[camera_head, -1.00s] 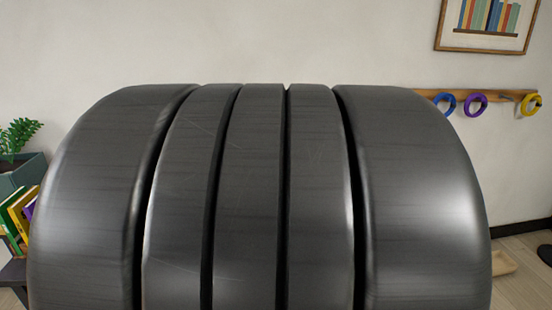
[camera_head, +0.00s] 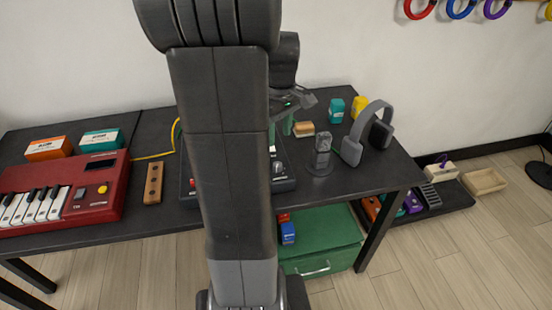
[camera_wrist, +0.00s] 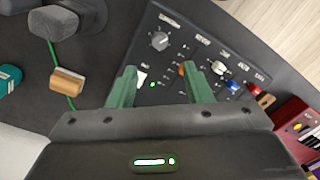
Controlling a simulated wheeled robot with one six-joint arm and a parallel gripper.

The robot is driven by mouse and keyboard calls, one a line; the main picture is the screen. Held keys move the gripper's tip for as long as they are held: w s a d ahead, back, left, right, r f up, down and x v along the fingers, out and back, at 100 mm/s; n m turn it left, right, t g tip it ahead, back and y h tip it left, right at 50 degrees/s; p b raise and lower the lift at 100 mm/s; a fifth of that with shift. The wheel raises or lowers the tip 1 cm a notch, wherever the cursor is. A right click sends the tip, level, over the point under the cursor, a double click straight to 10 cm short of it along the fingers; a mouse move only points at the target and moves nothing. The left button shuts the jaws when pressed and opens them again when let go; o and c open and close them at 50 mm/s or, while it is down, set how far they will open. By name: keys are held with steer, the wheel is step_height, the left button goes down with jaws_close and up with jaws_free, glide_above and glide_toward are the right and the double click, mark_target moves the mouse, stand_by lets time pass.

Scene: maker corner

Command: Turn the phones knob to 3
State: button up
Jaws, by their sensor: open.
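A dark control box (camera_wrist: 205,45) fills the upper middle of the wrist view. A large grey knob (camera_wrist: 160,41) stands at its left end; its label and scale are too small to read, so I cannot tell whether it is the phones knob. Orange (camera_wrist: 182,69), white (camera_wrist: 217,68), blue (camera_wrist: 233,86) and red (camera_wrist: 254,90) knobs or buttons run to the right. My gripper (camera_wrist: 160,70) is open and empty, its green fingers over the box's near part, apart from the grey knob. In the head view my arm hides most of the box (camera_head: 286,185).
Grey headphones (camera_head: 377,123) and a small grey stand-like device (camera_head: 321,155) are right of the box. A red keyboard (camera_head: 100,190) and a wooden block with holes (camera_head: 153,183) are left. A green crate (camera_head: 330,240) sits under the table.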

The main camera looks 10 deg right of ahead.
step_height(320, 180, down, 10)
steer(key=shift+a+f+b, duration=0.1)
steer(key=shift+a+b, duration=0.05)
steer(key=shift+b, duration=0.5)
steer(key=shift+s, duration=0.1)
steer(key=c, duration=1)
